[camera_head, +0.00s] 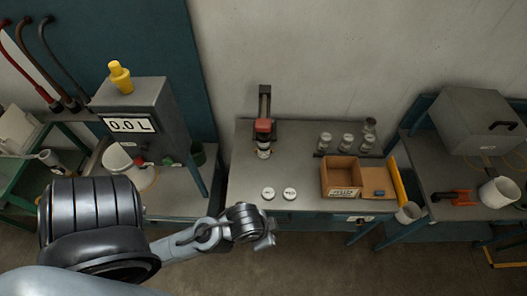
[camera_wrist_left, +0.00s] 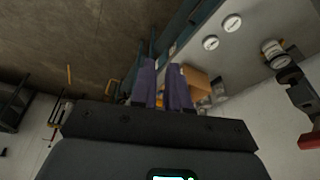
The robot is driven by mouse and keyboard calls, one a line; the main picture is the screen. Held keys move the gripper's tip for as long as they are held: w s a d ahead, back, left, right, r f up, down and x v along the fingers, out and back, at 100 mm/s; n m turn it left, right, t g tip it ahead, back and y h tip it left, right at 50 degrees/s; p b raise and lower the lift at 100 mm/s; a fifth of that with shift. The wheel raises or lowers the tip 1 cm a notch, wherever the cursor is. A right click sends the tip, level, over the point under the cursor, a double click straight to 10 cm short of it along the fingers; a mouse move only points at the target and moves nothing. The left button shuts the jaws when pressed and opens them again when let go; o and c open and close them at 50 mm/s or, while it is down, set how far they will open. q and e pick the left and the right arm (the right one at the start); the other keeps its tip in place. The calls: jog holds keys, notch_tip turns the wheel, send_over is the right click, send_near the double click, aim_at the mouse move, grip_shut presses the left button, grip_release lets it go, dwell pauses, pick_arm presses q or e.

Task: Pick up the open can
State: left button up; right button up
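A small pale can (camera_head: 264,153) stands on the grey workbench (camera_head: 240,175), under the red head of a dark bench press (camera_head: 264,126). It also shows in the left wrist view (camera_wrist_left: 272,50), beside the dark press. The press head hides part of its top, so I cannot tell whether it is open. My left gripper (camera_head: 268,238) is in front of the bench's front edge, apart from the can. In the left wrist view its two purple fingers (camera_wrist_left: 163,70) are apart, with nothing held between them. My right gripper is not in view.
Two round white lids (camera_head: 268,193) lie near the bench's front edge. Several jars (camera_head: 347,141) stand at the back right, behind a cardboard box (camera_head: 341,174). A grey box with a "0.0 L" display (camera_head: 129,125) stands left. Bare bench lies left of the lids.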

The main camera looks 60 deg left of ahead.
pick_arm(q)
jog(key=o, duration=1.5)
